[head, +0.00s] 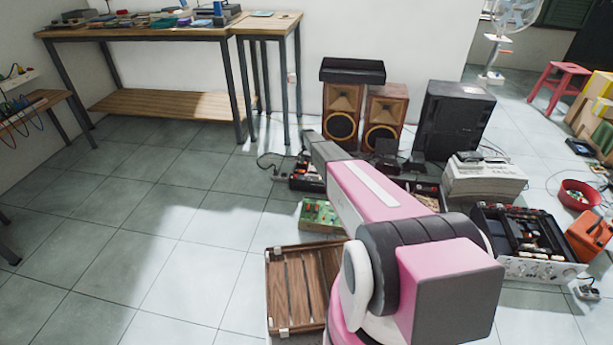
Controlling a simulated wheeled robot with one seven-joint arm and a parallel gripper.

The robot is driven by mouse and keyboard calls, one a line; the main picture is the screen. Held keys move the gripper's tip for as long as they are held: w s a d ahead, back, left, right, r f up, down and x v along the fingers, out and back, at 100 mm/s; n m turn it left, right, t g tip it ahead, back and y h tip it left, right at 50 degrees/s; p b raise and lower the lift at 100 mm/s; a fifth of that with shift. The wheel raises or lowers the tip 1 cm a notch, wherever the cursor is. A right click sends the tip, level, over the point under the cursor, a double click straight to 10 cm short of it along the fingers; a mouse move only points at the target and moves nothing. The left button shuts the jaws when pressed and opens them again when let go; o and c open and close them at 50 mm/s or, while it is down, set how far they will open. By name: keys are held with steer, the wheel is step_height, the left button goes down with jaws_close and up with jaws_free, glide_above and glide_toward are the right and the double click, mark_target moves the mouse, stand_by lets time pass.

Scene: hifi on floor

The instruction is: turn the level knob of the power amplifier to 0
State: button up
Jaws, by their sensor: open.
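An open-topped unit with a silver front panel (540,270) stands on the floor at the right in the head view; it looks like the power amplifier. Its front panel carries several small round knobs and faces the camera. Which one is the level knob, and where it points, is too small to tell. Dark and reddish parts show inside its open top. My pink and grey arm stretches from the lower right middle up and to the left, away from the amplifier. I cannot make out my gripper or its fingers.
A beige machine (485,178) stands behind the amplifier; an orange object (588,236) and a red bowl (578,194) lie to its right. Speakers (342,110) stand at the back. Left floor is clear.

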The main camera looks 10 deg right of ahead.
mark_target(306, 175)
steer(key=w+f, duration=0.1)
steer(key=f, duration=0.3)
steer(key=w+f, duration=0.1)
steer(key=f, duration=0.4)
steer(key=w+f, duration=0.1)
steer(key=f, duration=0.3)
steer(key=shift+w+a+f, duration=0.1)
steer(key=shift+w+f, duration=0.1)
steer(key=shift+w, duration=0.15)
steer(key=c, duration=0.9)
